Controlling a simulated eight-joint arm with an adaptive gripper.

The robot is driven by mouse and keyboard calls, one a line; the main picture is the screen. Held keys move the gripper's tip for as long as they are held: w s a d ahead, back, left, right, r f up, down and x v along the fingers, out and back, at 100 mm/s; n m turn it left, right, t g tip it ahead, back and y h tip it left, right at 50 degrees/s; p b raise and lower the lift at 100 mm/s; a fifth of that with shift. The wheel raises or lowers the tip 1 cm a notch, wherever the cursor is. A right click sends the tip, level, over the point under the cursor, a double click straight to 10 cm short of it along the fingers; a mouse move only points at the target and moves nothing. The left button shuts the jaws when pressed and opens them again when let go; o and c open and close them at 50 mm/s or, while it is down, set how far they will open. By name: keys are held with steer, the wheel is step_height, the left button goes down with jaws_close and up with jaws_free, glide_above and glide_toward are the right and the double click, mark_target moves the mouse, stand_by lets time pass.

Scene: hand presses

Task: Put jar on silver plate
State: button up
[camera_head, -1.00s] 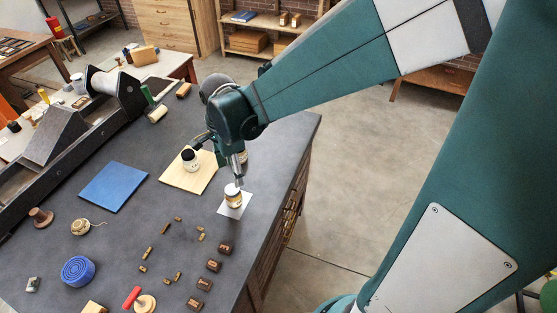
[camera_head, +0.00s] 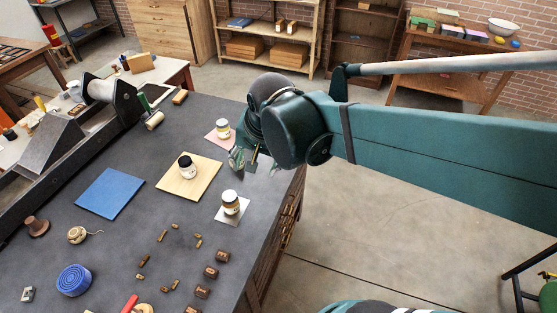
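A jar (camera_head: 231,200) with a white lid and an amber-brown body stands upright on the silver plate (camera_head: 221,217), near the right edge of the dark table. A jar with a dark lid (camera_head: 187,164) stands on the pale wooden board (camera_head: 172,183). Another white-lidded jar (camera_head: 222,127) stands on a pink plate (camera_head: 212,138) farther back. My gripper (camera_head: 246,162) is behind the jar on the silver plate and apart from it, near the table's right edge. Its fingers look spread, with nothing seen between them.
A blue square mat (camera_head: 110,193) lies left of the board. Several small brown blocks (camera_head: 211,271), a blue coil (camera_head: 75,280) and a ball of twine (camera_head: 77,235) lie toward the front. A long press (camera_head: 60,140) runs along the left side.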

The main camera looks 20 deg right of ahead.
steer(key=s+d+r+n+t, duration=0.3)
steer(key=s+d+n, duration=0.1)
steer(key=s+n, duration=0.3)
steer(key=shift+s+d+r+n, duration=0.2)
steer(key=shift+d+r+n, duration=0.2)
